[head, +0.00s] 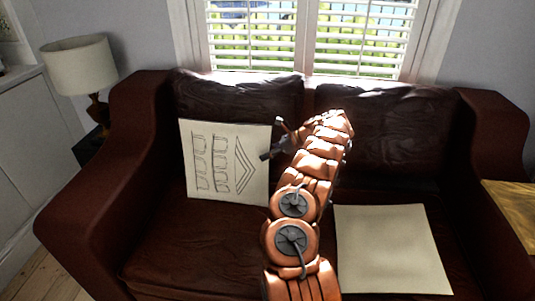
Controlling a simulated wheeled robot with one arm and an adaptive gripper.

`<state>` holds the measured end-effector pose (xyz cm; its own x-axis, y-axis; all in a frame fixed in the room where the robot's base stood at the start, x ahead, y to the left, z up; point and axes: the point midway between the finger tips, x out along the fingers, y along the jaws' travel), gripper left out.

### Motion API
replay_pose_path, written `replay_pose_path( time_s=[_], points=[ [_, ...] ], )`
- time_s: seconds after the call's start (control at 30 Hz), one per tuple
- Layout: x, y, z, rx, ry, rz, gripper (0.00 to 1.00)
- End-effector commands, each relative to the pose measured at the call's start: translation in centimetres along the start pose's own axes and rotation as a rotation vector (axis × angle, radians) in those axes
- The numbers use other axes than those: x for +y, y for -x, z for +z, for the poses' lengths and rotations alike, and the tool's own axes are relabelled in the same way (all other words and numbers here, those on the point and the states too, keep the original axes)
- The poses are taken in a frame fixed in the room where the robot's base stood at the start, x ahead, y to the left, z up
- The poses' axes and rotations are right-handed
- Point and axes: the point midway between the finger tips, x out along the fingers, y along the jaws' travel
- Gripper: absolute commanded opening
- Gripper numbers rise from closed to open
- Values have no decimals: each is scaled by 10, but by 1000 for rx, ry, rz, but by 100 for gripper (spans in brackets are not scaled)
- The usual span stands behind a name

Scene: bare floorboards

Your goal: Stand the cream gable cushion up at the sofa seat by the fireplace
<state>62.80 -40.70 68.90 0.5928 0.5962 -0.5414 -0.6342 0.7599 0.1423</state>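A cream square cushion (221,180) with dark line drawings of window-like shapes and nested chevrons stands on the left seat of the brown leather sofa (190,245), leaning against the backrest. A second cream square (390,250), plain on its visible face, lies flat on the right seat. I cannot tell whether its hidden side has a gable pattern. My gripper (272,139) is at the right edge of the standing cushion, its fingers spread apart. One dark fingertip overlaps that cushion in the picture; whether it touches is unclear. No fireplace is in view.
My copper-coloured arm crosses the middle of the sofa. A lamp (80,66) stands beyond the left armrest, next to a white cabinet (30,130). A wooden surface (515,208) sits at the right armrest. A window with blinds (310,40) is behind.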

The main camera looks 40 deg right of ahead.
Motion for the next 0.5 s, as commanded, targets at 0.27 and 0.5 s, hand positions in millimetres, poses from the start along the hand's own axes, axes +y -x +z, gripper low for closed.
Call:
replay_pose_path(
  time_s=[0.27, 0.5],
  points=[
    [0, 1, -1, 1, -1, -1, 44],
    [0, 18, 0, 0, -1, -1, 44]
  ],
)
